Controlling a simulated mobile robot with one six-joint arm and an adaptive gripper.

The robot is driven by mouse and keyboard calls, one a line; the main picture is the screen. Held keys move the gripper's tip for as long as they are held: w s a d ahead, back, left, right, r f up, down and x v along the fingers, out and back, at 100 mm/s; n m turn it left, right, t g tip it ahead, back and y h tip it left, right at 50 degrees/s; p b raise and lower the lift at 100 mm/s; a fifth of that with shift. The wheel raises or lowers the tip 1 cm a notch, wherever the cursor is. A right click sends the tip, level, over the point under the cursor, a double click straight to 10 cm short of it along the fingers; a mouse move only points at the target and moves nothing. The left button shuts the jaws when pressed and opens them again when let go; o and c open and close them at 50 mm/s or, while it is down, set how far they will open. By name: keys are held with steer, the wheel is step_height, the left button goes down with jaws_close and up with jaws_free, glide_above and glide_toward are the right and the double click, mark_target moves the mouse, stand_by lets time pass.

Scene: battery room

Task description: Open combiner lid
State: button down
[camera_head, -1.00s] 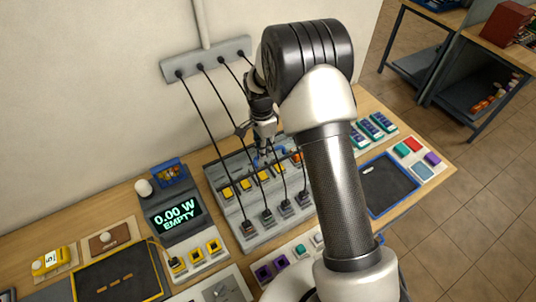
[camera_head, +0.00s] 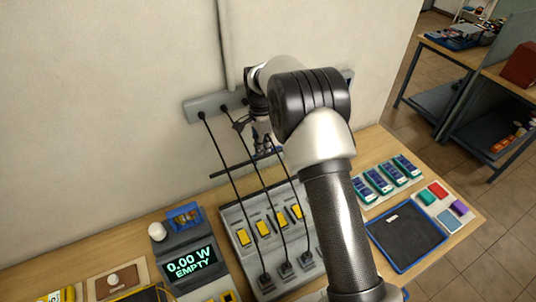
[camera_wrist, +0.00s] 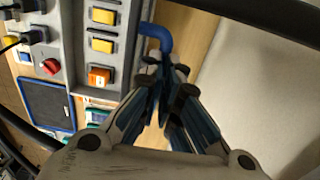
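The combiner is a sloped grey panel (camera_head: 232,222) with a row of yellow switches (camera_head: 262,228) and black cable plugs along its lower edge. A dark bar (camera_head: 232,167), apparently the lid's edge, stands above the panel's back; the lid's surface is hard to make out. My gripper (camera_head: 264,147) is beside this bar, partly covered by my arm. In the wrist view a curved blue handle (camera_wrist: 153,32) runs to the fingertips of my gripper (camera_wrist: 168,78). The fingers are close together and appear shut on its end. The contact itself is partly hidden.
Black cables hang from the wall strip (camera_head: 208,104) to the panel, passing close to my gripper. A display reading 0.00 W EMPTY (camera_head: 190,266) stands left. Green-and-blue modules (camera_head: 390,177) and a dark tray (camera_head: 405,240) lie right. The wall is close behind.

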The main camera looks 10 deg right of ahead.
steer(key=shift+w+a+f+g, duration=0.15)
steer(key=shift+w+f, duration=0.1)
steer(key=shift+f, duration=0.3)
steer(key=shift+w+a+f+g, duration=0.1)
steer(key=shift+w+f, duration=0.1)
steer(key=shift+f, duration=0.35)
steer(key=shift+w+a+f+g, duration=0.15)
steer(key=shift+w+f, duration=0.1)
steer(key=shift+f, duration=0.3)
steer(key=shift+d, duration=0.1)
steer(key=c, duration=2.3)
jaws_free()
steer(key=o, duration=0.5)
steer(key=shift+o, duration=0.7)
steer(key=shift+s+d+r, duration=0.1)
step_height(320, 180, up, 14)
steer(key=w, duration=0.1)
steer(key=shift+w+a+t, duration=0.3)
steer(key=shift+w, duration=0.05)
